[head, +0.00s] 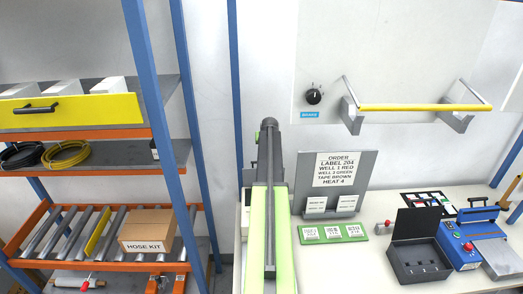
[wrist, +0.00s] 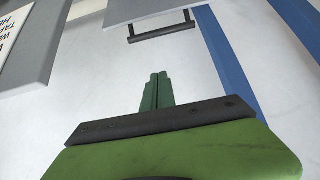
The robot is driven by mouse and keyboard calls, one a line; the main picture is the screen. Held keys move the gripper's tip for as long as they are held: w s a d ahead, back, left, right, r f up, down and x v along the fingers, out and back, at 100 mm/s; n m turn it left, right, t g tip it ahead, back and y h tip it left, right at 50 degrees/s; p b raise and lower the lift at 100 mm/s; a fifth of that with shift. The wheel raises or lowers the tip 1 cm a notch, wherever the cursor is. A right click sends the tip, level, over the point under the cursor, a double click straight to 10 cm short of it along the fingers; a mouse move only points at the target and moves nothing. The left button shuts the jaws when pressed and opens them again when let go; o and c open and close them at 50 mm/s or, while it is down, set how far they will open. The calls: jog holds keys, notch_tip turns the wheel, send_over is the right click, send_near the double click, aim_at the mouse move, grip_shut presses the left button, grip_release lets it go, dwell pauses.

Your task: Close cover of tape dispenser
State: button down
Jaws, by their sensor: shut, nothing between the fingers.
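No part in view is clearly marked as the tape dispenser. A blue machine (head: 458,243) with a red button and a dark handle stands on the bench at the right in the head view. Beside it is a black box (head: 420,270) with its lid (head: 418,224) raised upright; I cannot tell which of them is the dispenser. My gripper (wrist: 158,76) shows in the wrist view, its green fingers together and empty, pointing at the white wall. In the head view my raised arm stands left of the bench items, well away from both, and hides the fingers.
An order sign (head: 338,170) stands on the bench behind a green card strip (head: 333,233). A yellow bar (head: 425,107) juts from the wall panel above. A shelf rack with blue posts (head: 160,110) and a hose kit box (head: 147,230) stands at the left.

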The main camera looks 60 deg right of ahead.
jog(key=shift+w+d+f+b, duration=0.3)
jog(key=shift+f+b, duration=1.15)
jog(key=shift+f, duration=0.1)
jog(key=shift+w+d+f+b, duration=0.3)
jog(key=shift+f+b, duration=1.2)
jog(key=shift+w+d+f+b, duration=0.3)
jog(key=shift+f+b, duration=1.15)
jog(key=shift+f, duration=0.1)
